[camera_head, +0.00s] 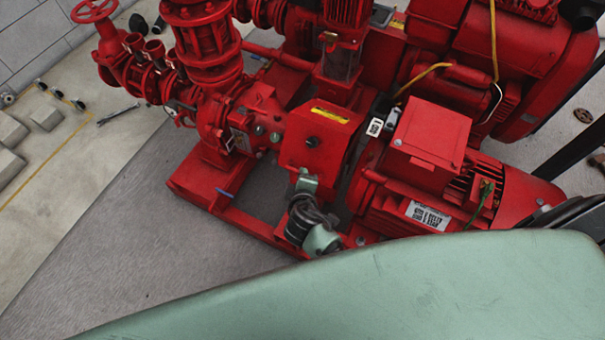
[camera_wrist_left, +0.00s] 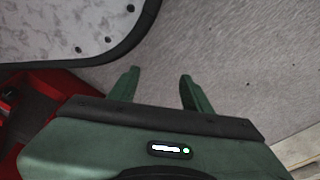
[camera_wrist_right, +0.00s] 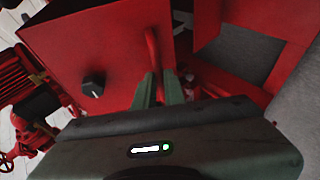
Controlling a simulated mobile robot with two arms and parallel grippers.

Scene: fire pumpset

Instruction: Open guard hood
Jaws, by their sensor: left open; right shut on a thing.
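The guard hood (camera_head: 322,138) is a red box with a yellow label and a black knob, between the pump and the motor in the head view. Its red panel (camera_wrist_right: 90,45) and black knob (camera_wrist_right: 93,85) also fill much of the right wrist view. My right gripper (camera_wrist_right: 159,88) is shut on a thin red handle (camera_wrist_right: 152,48) beside that panel. In the head view the right gripper (camera_head: 305,183) is at the hood's near side, its fingertips hard to make out. I cannot tell whether the hood is lifted. My left gripper (camera_wrist_left: 157,85) is open and empty above grey floor.
The red pump (camera_head: 212,110) with its handwheel (camera_head: 93,10) stands left of the hood, the red motor (camera_head: 425,150) right. A second red machine (camera_head: 500,60) stands behind. Grey floor (camera_head: 120,240) is clear at front left. My pale green body part hides the lower right.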

